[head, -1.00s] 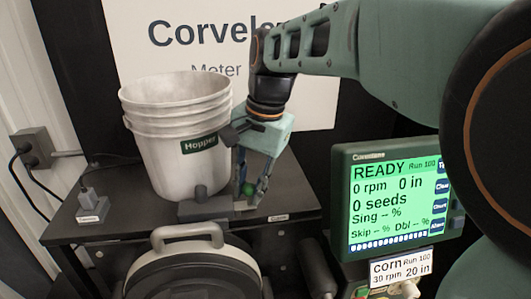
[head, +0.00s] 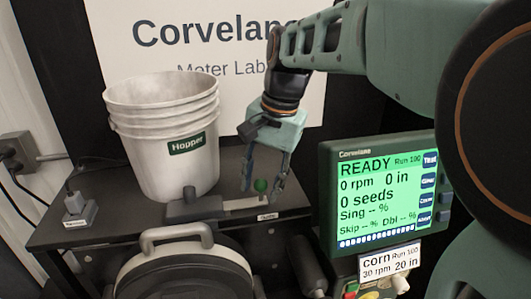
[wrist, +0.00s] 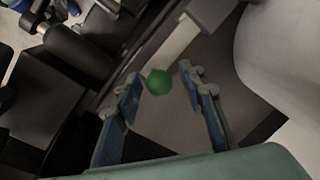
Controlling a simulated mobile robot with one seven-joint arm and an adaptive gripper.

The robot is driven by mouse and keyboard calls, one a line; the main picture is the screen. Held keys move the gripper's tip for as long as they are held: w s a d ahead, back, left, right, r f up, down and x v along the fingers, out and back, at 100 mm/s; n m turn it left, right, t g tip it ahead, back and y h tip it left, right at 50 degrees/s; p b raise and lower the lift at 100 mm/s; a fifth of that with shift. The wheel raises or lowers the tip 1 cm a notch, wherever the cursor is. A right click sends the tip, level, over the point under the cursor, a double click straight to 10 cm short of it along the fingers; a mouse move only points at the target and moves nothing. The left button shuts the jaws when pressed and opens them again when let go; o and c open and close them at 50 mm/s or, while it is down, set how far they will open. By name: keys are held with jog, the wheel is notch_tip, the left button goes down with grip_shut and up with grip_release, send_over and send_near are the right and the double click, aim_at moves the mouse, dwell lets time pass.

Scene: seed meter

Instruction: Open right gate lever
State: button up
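The gate lever's round green knob (head: 260,185) stands at the right end of a pale slide bar (head: 243,204). The bar sticks out to the right of the grey gate block (head: 195,207) at the base of the white hopper bucket (head: 165,140). My gripper (head: 263,184) points down over the knob with its two blue fingers apart. In the wrist view the knob (wrist: 159,82) sits between the open fingertips (wrist: 160,85), with a gap visible on both sides. The bar shows behind the knob there.
A monitor reading READY (head: 380,190) stands close to the right of my gripper. A round grey-lidded housing with a handle (head: 180,235) is in front of the dark table (head: 90,228). A small plug box (head: 76,206) stands at the table's left.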

notch_tip(320, 180, up, 12)
jog(key=d, duration=0.2)
jog(key=shift+s, duration=0.4)
jog(key=shift+f, duration=0.15)
